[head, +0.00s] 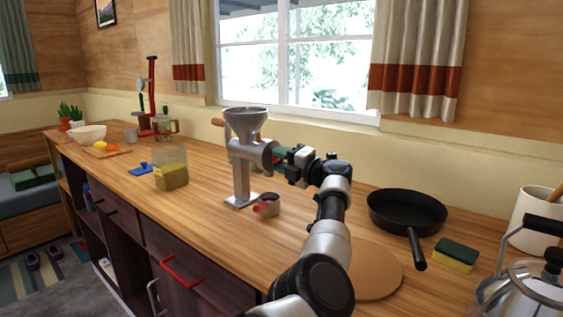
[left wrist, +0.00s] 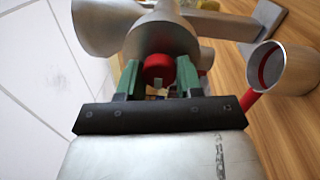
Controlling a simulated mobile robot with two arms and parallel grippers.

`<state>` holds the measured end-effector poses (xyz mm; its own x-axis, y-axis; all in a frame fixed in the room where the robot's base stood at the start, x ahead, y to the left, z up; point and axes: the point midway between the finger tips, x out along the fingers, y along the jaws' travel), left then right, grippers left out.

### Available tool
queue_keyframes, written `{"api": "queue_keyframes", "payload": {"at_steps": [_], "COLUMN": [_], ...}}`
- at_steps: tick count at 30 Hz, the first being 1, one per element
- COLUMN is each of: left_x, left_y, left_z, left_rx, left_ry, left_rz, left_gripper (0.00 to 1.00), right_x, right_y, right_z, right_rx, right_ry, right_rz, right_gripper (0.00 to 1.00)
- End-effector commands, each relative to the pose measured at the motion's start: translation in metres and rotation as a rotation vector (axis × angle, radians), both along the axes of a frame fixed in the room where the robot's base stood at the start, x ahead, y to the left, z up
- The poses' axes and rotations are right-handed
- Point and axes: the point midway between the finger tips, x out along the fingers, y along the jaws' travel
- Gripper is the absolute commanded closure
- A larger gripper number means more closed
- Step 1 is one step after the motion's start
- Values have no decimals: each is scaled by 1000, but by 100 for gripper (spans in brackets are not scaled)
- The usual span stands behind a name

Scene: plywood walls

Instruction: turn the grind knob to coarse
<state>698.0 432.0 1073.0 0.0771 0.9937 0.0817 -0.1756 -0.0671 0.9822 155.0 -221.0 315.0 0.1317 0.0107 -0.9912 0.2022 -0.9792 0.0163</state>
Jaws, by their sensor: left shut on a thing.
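A grey metal grinder (head: 240,165) with a funnel hopper stands upright on the wooden counter. It also shows in the left wrist view (left wrist: 162,38), where a red grind knob (left wrist: 158,70) sits on the end of its round housing. My left gripper (head: 282,158) is at the right side of the grinder head. In the left wrist view its green fingers (left wrist: 158,80) stand on both sides of the red knob and are shut on it. The knob is hidden in the head view. I cannot read the knob's setting. My right gripper is in neither view.
A small metal cup with a red handle (head: 268,205) stands just in front of the grinder base. A black pan (head: 405,208), a sponge (head: 456,254) and a kettle (head: 515,292) are to the right. A clear container (head: 170,168) stands to the left.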

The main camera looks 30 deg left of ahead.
Motion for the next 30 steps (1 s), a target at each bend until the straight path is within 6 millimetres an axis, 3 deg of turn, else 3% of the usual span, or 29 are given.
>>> {"api": "queue_keyframes", "payload": {"at_steps": [8, 9, 13, 23, 30], "left_x": [0, 0, 0, 0, -3], "left_y": [2, 2, 1, -3, -41], "left_z": [6, 6, 5, 1, -2], "left_rx": [6, 6, 4, 2, 2], "left_ry": [-9, -9, -6, -2, -2], "left_rz": [0, 0, 0, -1, -3], "left_gripper": [88, 60, 40, 40, 40], "right_x": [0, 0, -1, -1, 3], "right_y": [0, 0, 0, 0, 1], "right_z": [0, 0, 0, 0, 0], "right_rx": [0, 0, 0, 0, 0], "right_ry": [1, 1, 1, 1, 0], "right_rz": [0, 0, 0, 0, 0], "right_gripper": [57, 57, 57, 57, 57]}}
